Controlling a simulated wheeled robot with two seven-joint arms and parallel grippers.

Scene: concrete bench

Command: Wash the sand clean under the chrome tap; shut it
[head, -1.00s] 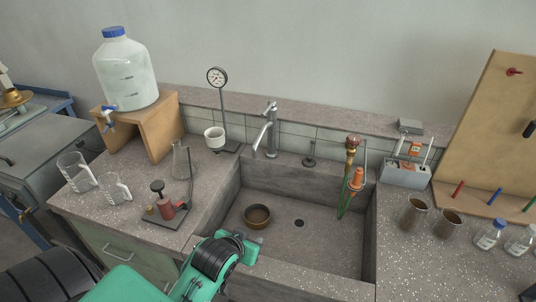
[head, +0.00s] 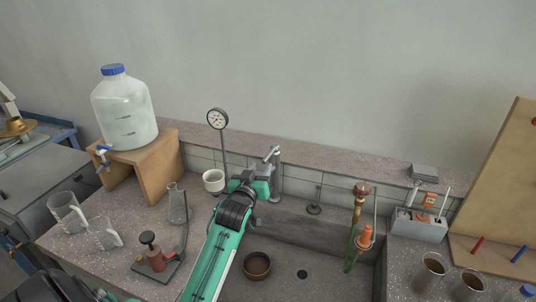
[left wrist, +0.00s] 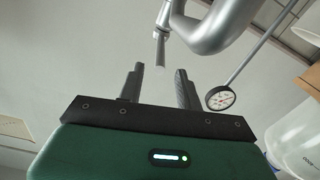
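The chrome tap (head: 277,172) stands behind the sink, its spout mostly hidden by my left arm. My left gripper (head: 262,174) is at the tap. In the left wrist view the two fingers of my left gripper (left wrist: 159,70) are apart. The end of the tap's thin lever (left wrist: 160,48) shows between the fingertips, with a gap on both sides. The thick curved tap body (left wrist: 222,25) is just beyond. A brown bowl (head: 257,263) sits in the sink below; I cannot make out the sand in it. I see no water stream. My right gripper is out of view.
A dial gauge on a stand (head: 217,119) and a white cup (head: 213,181) stand close left of the tap. A flask (head: 177,205) is further left. A hose with an orange fitting (head: 364,238) hangs at the sink's right. The sink floor (head: 320,290) around the drain is clear.

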